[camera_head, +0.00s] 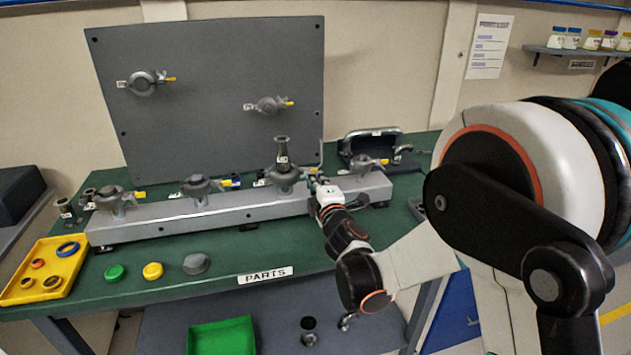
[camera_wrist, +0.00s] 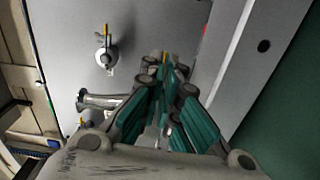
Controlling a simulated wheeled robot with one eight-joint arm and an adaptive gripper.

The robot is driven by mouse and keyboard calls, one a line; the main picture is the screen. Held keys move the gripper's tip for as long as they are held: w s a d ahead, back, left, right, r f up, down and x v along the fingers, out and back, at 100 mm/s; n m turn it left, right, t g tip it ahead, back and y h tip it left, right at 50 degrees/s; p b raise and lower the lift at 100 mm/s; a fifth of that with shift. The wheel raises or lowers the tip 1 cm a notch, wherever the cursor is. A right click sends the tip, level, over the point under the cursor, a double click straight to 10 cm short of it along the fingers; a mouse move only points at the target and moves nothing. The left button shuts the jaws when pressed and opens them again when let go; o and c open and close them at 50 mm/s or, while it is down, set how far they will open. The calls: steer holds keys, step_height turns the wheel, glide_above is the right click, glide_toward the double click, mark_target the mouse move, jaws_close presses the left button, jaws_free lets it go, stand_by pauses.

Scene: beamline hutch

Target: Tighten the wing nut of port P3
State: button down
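A long grey manifold (camera_head: 240,210) on the green bench carries several clamped ports with yellow wing nuts. The third port's clamp (camera_head: 283,175), which I take for P3, has an upright tubular fitting (camera_head: 282,150) on top; its label is too small to read. My gripper (camera_head: 316,184) is just right of that clamp, at its wing-nut side. In the wrist view, the teal-padded fingers (camera_wrist: 165,75) come close together around a small yellow piece (camera_wrist: 164,58) at the tips. I cannot tell whether they press on it. The fitting (camera_wrist: 98,101) shows to their left.
A grey upright panel (camera_head: 210,90) behind holds two more clamps with yellow wing nuts. A yellow tray (camera_head: 40,290) and loose caps lie at the front left.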

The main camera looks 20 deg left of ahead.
steer(key=m, duration=0.3)
steer(key=f+m, duration=0.1)
steer(key=m, duration=0.2)
steer(key=shift+s+b, duration=0.1)
steer(key=shift+b, duration=0.25)
stand_by(0.4)
steer(key=c, duration=2.1)
jaws_free()
steer(key=v, duration=1.2)
steer(key=shift+f, duration=0.1)
